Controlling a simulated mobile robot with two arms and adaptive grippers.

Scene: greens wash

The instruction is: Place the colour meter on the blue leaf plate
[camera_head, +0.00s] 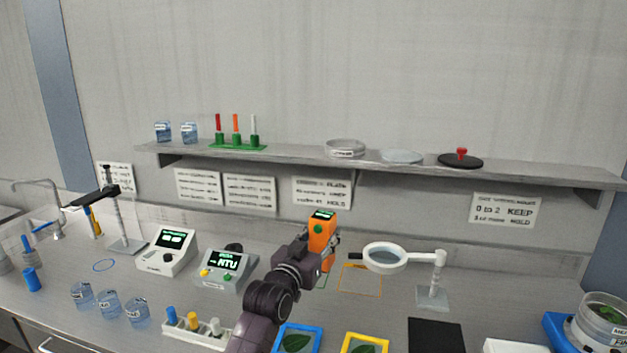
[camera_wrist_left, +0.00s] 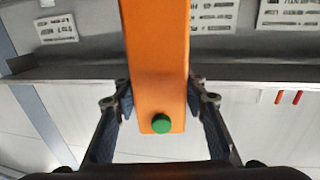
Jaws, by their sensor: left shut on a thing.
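The colour meter (camera_head: 321,240) is an orange upright device with a small dark screen at its top. My left gripper (camera_head: 316,262) is shut on it, and the meter stands out above the counter at the back centre. In the left wrist view the orange body of the meter (camera_wrist_left: 158,60), with a green button, sits between the two fingers of my left gripper (camera_wrist_left: 160,100). The blue leaf plate (camera_head: 317,329), a blue frame with a green leaf, lies at the front edge of the picture, right of my left arm, which covers part of its left side. My right gripper is not in view.
A yellow leaf plate (camera_head: 383,338) and a black mat (camera_head: 436,335) lie right of the blue plate. A magnifier (camera_head: 386,257) on a stand and an orange outline (camera_head: 360,292) are behind. A vial rack (camera_head: 205,338) and NTU meter (camera_head: 226,268) stand left of my arm.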

